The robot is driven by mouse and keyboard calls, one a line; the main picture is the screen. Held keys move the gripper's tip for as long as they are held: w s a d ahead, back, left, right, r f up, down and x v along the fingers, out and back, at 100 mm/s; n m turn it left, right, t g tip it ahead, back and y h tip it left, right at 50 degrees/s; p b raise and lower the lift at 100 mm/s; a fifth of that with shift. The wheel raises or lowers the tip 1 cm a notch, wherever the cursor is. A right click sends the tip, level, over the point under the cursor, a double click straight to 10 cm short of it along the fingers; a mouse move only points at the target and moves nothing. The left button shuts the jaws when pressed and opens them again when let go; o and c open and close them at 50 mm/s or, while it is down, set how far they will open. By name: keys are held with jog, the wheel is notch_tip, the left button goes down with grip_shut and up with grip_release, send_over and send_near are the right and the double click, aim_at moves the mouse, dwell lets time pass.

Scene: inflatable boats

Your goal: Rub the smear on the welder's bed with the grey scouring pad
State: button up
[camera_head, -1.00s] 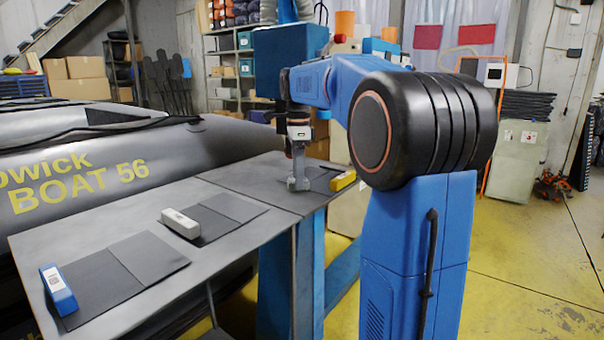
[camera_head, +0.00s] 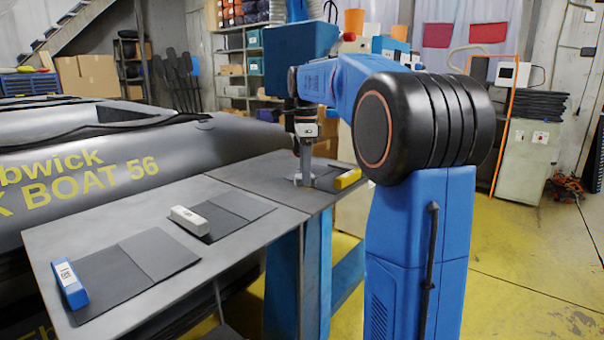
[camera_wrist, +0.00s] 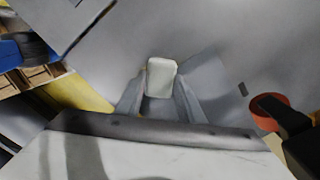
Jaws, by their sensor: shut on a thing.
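My gripper (camera_head: 304,175) points down over the far grey bed (camera_head: 262,176), under the blue machine head. It is shut on the scouring pad, which shows as a pale grey block (camera_wrist: 161,77) between the two fingers in the wrist view. The pad is low at the bed surface; I cannot tell whether it presses on it. In the wrist view a small dark mark (camera_wrist: 242,89) lies on the grey surface right of the fingers; I cannot tell whether it is the smear. Anything under the pad is hidden.
A yellow block (camera_head: 347,179) lies just right of my gripper. A white block (camera_head: 189,220) and a blue block (camera_head: 70,284) lie on dark sheets on the nearer table (camera_head: 215,263). A grey inflatable boat (camera_head: 100,170) stands along the left. An orange-red round part (camera_wrist: 270,108) shows at the wrist view's right.

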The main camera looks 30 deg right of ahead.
jog(key=shift+w+d, duration=0.3)
jog(key=shift+d, duration=0.5)
jog(key=shift+w+d, duration=0.25)
jog(key=shift+d, duration=0.5)
jog(key=shift+w+d, duration=0.3)
jog(key=shift+d, duration=0.5)
jog(key=shift+f, duration=0.1)
jog(key=shift+a, duration=0.1)
jog(key=shift+s+a+f, duration=0.1)
jog(key=shift+s+a, duration=0.1)
jog(key=shift+a, duration=0.25)
jog(key=shift+s+a+f, duration=0.1)
jog(key=shift+s+a, duration=0.1)
jog(key=shift+a, duration=0.25)
jog(key=shift+c, duration=0.4)
jog(key=shift+s+a+r, duration=0.1)
jog(key=shift+s+a, duration=0.2)
jog(key=shift+a, duration=0.5)
jog(key=shift+s+a, duration=0.25)
jog(key=shift+a, duration=0.55)
jog(key=shift+s+a+r, duration=0.1)
jog(key=shift+s+a, duration=0.2)
jog(key=shift+a, duration=0.5)
jog(key=shift+r, duration=3.05)
jog(key=shift+r, duration=0.1)
